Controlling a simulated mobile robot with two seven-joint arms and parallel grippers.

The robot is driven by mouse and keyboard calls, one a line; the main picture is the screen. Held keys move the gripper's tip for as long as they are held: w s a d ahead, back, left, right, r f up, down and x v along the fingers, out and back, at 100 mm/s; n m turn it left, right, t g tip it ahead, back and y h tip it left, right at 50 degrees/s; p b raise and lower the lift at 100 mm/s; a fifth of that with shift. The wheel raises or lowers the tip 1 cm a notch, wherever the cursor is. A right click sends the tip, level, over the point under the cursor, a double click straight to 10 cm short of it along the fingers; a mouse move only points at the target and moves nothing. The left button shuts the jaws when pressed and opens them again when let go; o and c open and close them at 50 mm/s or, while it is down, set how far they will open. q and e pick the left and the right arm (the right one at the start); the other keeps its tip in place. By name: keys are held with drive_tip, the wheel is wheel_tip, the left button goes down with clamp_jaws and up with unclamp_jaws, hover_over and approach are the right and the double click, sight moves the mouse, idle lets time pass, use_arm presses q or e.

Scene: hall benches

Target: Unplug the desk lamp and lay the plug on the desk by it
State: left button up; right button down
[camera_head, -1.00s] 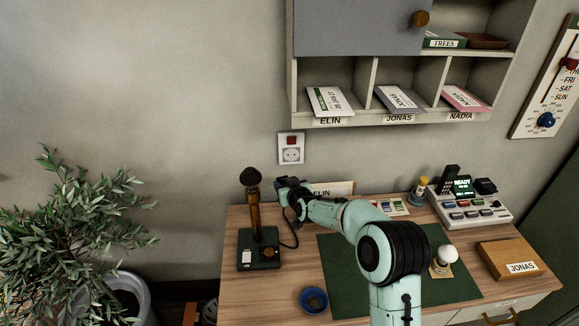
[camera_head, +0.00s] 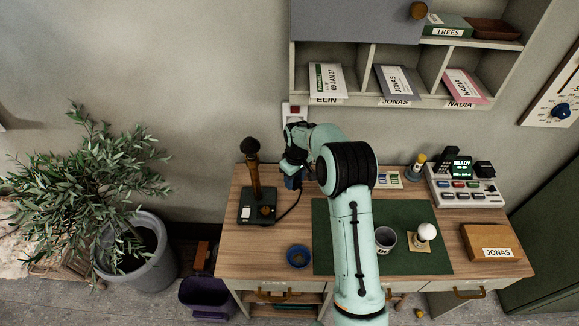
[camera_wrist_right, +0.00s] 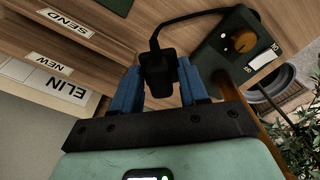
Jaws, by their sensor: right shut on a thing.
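The desk lamp (camera_head: 254,178) stands upright at the desk's left, with a dark base (camera_head: 258,215), brown post and dark head. My right gripper (camera_wrist_right: 161,88) is shut on the black plug (camera_wrist_right: 157,65), which sits between its blue fingertips. The cord (camera_wrist_right: 157,32) runs from the plug to the lamp base (camera_wrist_right: 236,45). In the head view my right gripper (camera_head: 292,180) is just right of the lamp, over the back of the desk. I cannot tell whether the plug touches the desktop. The wall socket (camera_head: 294,111) is mostly hidden behind my arm. My left gripper is out of view.
A blue bowl (camera_head: 299,256) stands in front of the lamp on the desk (camera_head: 235,255). A green mat (camera_head: 325,262) holds a cup (camera_head: 385,240) and a bulb (camera_head: 425,232). An ELIN card (camera_wrist_right: 62,86) is near the gripper. A potted plant (camera_head: 150,250) stands left of the desk.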

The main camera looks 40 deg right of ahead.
sight(295, 179)
drive_tip(key=shift+s+a+r, duration=0.2)
drive_tip(key=shift+s+r, duration=0.05)
drive_tip(key=shift+r, duration=0.05)
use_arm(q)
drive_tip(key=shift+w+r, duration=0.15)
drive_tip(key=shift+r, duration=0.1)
use_arm(e)
drive_tip(key=shift+s, duration=0.25)
drive_tip(key=shift+f+b, duration=0.6)
drive_tip(key=shift+f, duration=2.05)
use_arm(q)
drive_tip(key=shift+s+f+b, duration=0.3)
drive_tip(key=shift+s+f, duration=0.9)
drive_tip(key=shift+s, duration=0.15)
use_arm(e)
drive_tip(key=shift+w+f, duration=0.1)
drive_tip(key=shift+f, duration=1.4)
drive_tip(key=c, duration=0.5)
unclamp_jaws()
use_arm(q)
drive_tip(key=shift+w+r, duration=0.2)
use_arm(e)
wheel_tip(295, 179, up, 14)
drive_tip(key=shift+f, duration=0.25)
